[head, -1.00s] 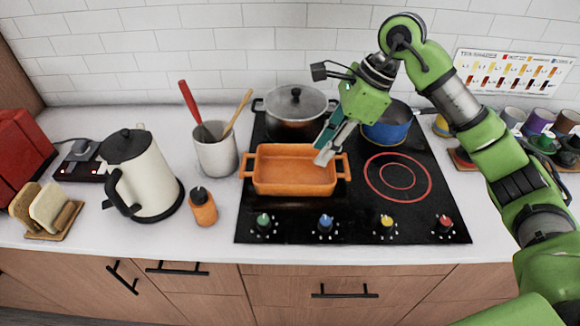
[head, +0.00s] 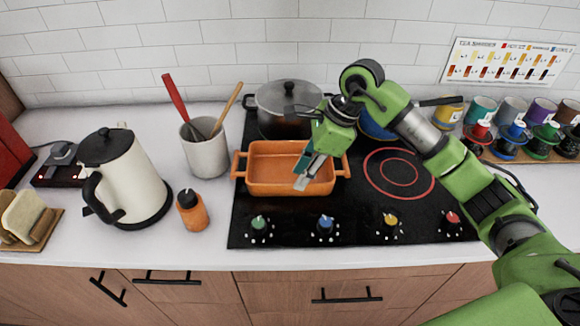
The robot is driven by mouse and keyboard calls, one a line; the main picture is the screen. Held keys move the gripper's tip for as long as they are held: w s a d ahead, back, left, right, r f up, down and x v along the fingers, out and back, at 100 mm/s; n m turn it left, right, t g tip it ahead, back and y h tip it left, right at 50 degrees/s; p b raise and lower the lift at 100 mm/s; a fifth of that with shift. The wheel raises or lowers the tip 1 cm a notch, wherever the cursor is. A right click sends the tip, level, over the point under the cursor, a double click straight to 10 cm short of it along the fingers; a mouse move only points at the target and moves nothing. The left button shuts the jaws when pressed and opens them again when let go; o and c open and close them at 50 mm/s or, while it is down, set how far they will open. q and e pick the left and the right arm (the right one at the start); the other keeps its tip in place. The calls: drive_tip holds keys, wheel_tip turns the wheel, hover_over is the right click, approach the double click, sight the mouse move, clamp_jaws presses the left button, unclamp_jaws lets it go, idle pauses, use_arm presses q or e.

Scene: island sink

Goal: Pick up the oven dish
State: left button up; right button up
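The orange rectangular oven dish (head: 262,181) sits on the black cooktop, with a handle at its left and right ends. It looks empty. My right gripper (head: 302,178) is over the right part of the dish, pointing down and slightly left. Its teal and grey fingers show apart, with nothing seen between them. The fingers cover part of the dish's inside and right side. I cannot tell whether the tips touch it. My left gripper is not in view.
A lidded pot (head: 287,100) stands behind the dish, and a blue pan (head: 376,127) is partly hidden behind my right arm. A utensil crock (head: 206,157), an orange bottle (head: 192,212) and a kettle (head: 128,180) stand left. Knobs (head: 325,222) line the cooktop's front.

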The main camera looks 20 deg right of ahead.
sight(291, 186)
drive_tip(key=shift+w+a+f, duration=0.1)
drive_tip(key=shift+a+f, duration=0.05)
drive_tip(key=shift+f, duration=0.15)
drive_tip(key=p+x, duration=0.2)
drive_tip(key=x, duration=0.3)
drive_tip(key=shift+w+a+r+p, duration=0.1)
drive_tip(key=shift+a+r+p, duration=0.05)
drive_tip(key=shift+p, duration=0.15)
drive_tip(key=shift+f, duration=0.25)
clamp_jaws()
drive_tip(key=shift+r, duration=0.1)
